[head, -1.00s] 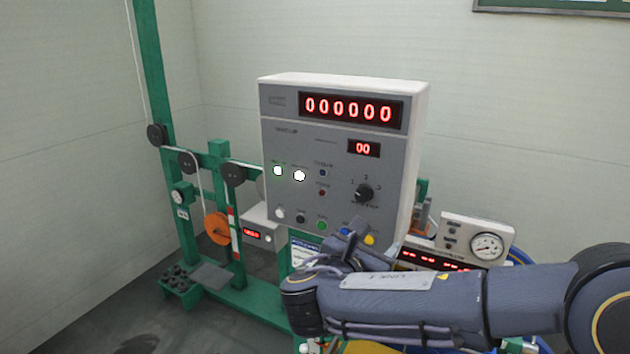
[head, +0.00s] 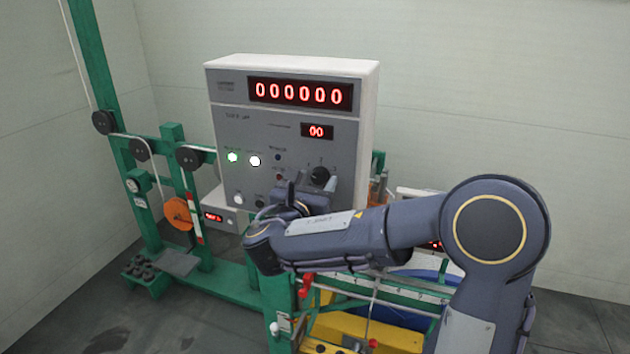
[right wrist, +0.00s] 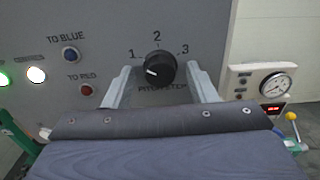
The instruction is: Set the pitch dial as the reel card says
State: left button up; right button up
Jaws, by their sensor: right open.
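The pitch dial (head: 320,175) is a round black knob on the grey front of the control cabinet (head: 240,125). In the right wrist view the dial (right wrist: 160,68) has the numbers 1, 2 and 3 around it and the words PITCH STEP under it. Its white mark sits at the lower left, on the side of the 1. My right gripper (head: 292,192) is in front of the panel. In the right wrist view its open fingers (right wrist: 162,76) stand either side of the dial, with gaps to it. I cannot make out a readable reel card. My left gripper is not in view.
The cabinet's red displays (head: 300,94) read 000000 and 00. Lamps and buttons sit left of the dial, including TO BLUE (right wrist: 71,54) and TO RED (right wrist: 86,90). A gauge box (right wrist: 262,83) stands to the right. Green frame with pulleys (head: 190,157) lies left.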

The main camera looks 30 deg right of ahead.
jog(key=c, duration=1)
jog(key=shift+o, duration=0.2)
jog(key=shift+f+m+b, duration=0.15)
jog(key=shift+m+b, duration=0.15)
jog(key=shift+b, duration=0.3)
jog(key=m+b, duration=0.8)
jog(key=b, duration=0.4)
jog(key=shift+f+m+b, duration=0.15)
jog(key=shift+m+b, duration=0.15)
jog(key=shift+b, duration=0.05)
jog(key=shift+r+m+b, duration=0.2)
jog(key=shift+m+b, duration=1.1)
jog(key=shift+m, duration=0.1)
jog(key=o, duration=1)
jog(key=shift+r, duration=0.1)
jog(key=shift+c, duration=0.2)
